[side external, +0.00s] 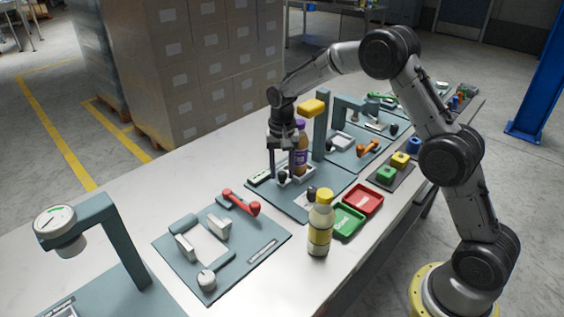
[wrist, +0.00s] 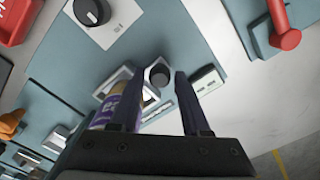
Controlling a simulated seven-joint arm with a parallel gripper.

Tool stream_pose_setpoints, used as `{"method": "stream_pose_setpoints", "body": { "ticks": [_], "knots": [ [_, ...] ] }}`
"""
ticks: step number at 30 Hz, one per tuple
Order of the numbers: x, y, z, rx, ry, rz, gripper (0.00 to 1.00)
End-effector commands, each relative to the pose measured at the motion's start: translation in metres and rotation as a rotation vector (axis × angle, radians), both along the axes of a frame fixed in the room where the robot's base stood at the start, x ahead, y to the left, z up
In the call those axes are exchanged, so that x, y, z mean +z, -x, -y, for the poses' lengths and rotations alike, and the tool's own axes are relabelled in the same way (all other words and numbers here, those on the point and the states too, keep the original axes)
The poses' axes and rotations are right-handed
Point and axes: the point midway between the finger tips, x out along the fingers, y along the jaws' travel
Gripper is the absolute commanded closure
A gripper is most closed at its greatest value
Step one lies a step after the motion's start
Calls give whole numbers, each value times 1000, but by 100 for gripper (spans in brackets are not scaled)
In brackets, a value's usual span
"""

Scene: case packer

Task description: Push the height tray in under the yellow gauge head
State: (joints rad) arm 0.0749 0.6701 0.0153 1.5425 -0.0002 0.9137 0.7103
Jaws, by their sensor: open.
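The yellow gauge head (side external: 312,106) sits on top of a teal post on the middle blue-grey plate. The white height tray (side external: 309,170) holds an upright bottle with a purple label (side external: 301,158). In the side view the bottle's top is below and slightly left of the head; I cannot tell how far under it is. My gripper (side external: 282,177) is open and points down at the tray's near-left end. In the wrist view my gripper (wrist: 156,76) has its fingers on either side of a dark round knob (wrist: 158,74). The bottle (wrist: 112,106) is partly hidden behind the left finger.
A yellow-capped bottle (side external: 320,225) stands near green (side external: 347,222) and red (side external: 363,199) trays. A round dial gauge (side external: 55,222) stands at left. Bare white table lies left of the middle plate.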

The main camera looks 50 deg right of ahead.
Motion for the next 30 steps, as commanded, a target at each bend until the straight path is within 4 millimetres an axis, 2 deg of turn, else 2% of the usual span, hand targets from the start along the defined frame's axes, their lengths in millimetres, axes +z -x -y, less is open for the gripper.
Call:
{"method": "stream_pose_setpoints", "body": {
  "ticks": [5,18,24,30],
  "knots": [
    [19,-1,0,0,0,4,53],
    [110,-1,0,0,1,6,53],
    [132,-1,0,0,1,4,53],
    [139,0,0,0,1,2,53]
  ]
}}
